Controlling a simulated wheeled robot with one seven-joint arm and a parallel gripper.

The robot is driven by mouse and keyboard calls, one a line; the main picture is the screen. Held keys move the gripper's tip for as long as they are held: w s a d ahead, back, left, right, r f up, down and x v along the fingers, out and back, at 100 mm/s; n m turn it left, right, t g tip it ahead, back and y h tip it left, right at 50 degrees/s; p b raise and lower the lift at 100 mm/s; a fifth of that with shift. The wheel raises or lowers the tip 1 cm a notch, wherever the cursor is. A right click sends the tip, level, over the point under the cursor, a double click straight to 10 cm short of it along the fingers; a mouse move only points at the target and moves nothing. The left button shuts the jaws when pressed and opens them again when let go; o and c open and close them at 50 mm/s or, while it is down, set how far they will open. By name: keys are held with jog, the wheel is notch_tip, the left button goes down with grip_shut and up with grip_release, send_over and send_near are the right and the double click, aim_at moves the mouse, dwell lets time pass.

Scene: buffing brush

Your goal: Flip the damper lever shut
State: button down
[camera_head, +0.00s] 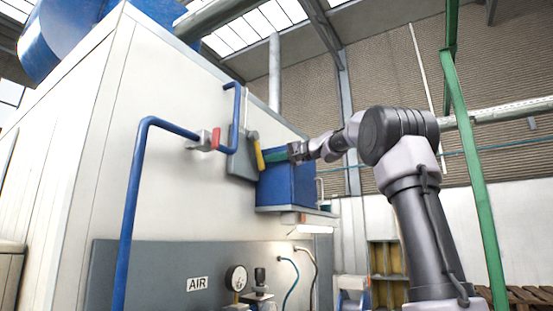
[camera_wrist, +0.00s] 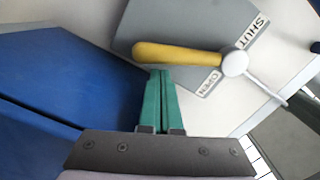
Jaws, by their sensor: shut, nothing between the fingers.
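The damper lever has a yellow handle (camera_wrist: 178,54), which runs left from a white hub (camera_wrist: 235,64) in the wrist view. A thin pale rod extends from the hub to the lower right. The hub sits on a grey plate (camera_wrist: 150,20) marked SHUT (camera_wrist: 252,32) above it and OPEN (camera_wrist: 209,82) below it. In the head view the yellow handle (camera_head: 257,150) hangs steeply beside the grey plate (camera_head: 240,162). My gripper (camera_wrist: 160,72) has its green fingers together and empty, tips just below the handle's middle in the wrist view. I cannot tell whether they touch it.
A blue box (camera_head: 288,186) juts from the white cabinet just below my gripper; its blue face (camera_wrist: 50,85) fills the wrist view's left. A blue pipe (camera_head: 133,200) with a red-handled valve (camera_head: 216,139) is left of the plate. A green post (camera_head: 476,160) stands right of my arm.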

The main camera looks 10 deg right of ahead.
dwell(0.4)
jog(key=shift+s+a+f+m, duration=0.15)
jog(key=shift+f+m, duration=0.05)
jog(key=shift+m, duration=0.1)
jog(key=shift+s+a+f, duration=0.1)
jog(key=s+a+m, duration=0.1)
jog(key=m, duration=0.1)
jog(key=s+a+f+m, duration=0.1)
jog(key=shift+f+m, duration=0.15)
jog(key=shift+m, duration=0.25)
jog(key=shift+s+a+f+m, duration=0.15)
jog(key=shift+s+a+m, duration=0.35)
jog(key=shift+m, duration=0.4)
jog(key=m, duration=0.1)
jog(key=s+a+m, duration=0.1)
jog(key=shift+s+a+m, duration=0.25)
jog(key=shift+m, duration=0.15)
jog(key=shift+s+a, duration=0.4)
